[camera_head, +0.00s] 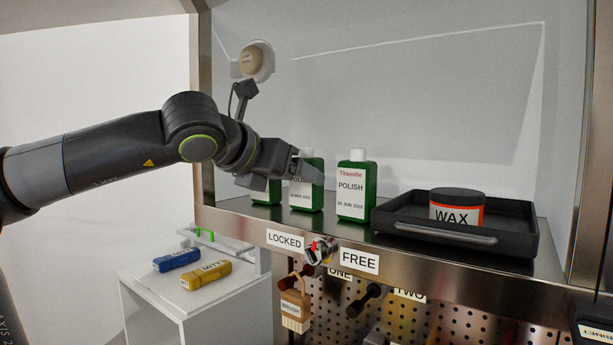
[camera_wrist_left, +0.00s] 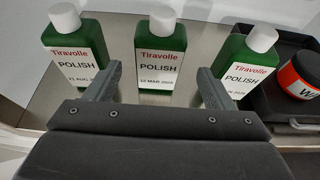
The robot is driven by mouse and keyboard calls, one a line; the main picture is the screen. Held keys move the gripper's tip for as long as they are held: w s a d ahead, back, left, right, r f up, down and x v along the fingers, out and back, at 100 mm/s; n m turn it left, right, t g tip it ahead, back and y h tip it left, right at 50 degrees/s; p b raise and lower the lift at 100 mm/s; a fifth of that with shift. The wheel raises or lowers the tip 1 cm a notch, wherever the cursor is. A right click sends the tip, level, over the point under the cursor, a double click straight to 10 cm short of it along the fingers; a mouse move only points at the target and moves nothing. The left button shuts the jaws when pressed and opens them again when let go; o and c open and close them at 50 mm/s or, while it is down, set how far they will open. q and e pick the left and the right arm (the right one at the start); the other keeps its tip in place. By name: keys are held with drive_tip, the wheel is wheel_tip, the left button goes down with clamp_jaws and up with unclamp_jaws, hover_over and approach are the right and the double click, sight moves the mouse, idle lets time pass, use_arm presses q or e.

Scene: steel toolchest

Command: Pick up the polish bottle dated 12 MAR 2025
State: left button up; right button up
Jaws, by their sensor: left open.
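Three green polish bottles with white caps stand upright in a row on the steel shelf. The middle bottle (camera_head: 306,195) has a label that reads 12 MAR 2025; it also shows in the left wrist view (camera_wrist_left: 160,60). The right bottle (camera_head: 352,195) reads 03 JUN 2025 in the head view. The left bottle (camera_head: 266,190), partly hidden by my gripper, has an AUG date in the left wrist view (camera_wrist_left: 78,55). My left gripper (camera_head: 310,168) is open and empty in front of the middle bottle, which appears between its fingers. Contact cannot be told.
A black tray (camera_head: 400,229) with a WAX tin (camera_head: 456,208) sits right of the bottles. A knob (camera_head: 318,250) is on the shelf front between LOCKED and FREE. A brush (camera_head: 295,309) hangs below. Blue (camera_head: 177,260) and yellow (camera_head: 206,275) items lie on a white cabinet.

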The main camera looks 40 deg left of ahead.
sight(300, 179)
use_arm(q)
drive_tip(key=p+x, duration=0.1)
drive_tip(key=x, duration=0.2)
drive_tip(key=shift+w+a+p, duration=0.1)
drive_tip(key=shift+a+p, duration=0.1)
drive_tip(key=shift+p, duration=0.2)
drive_tip(key=shift+w+d+f, duration=0.1)
drive_tip(key=shift+w+f, duration=0.05)
drive_tip(key=shift+w, duration=0.2)
drive_tip(key=shift+c, duration=0.3)
drive_tip(key=c, duration=1.2)
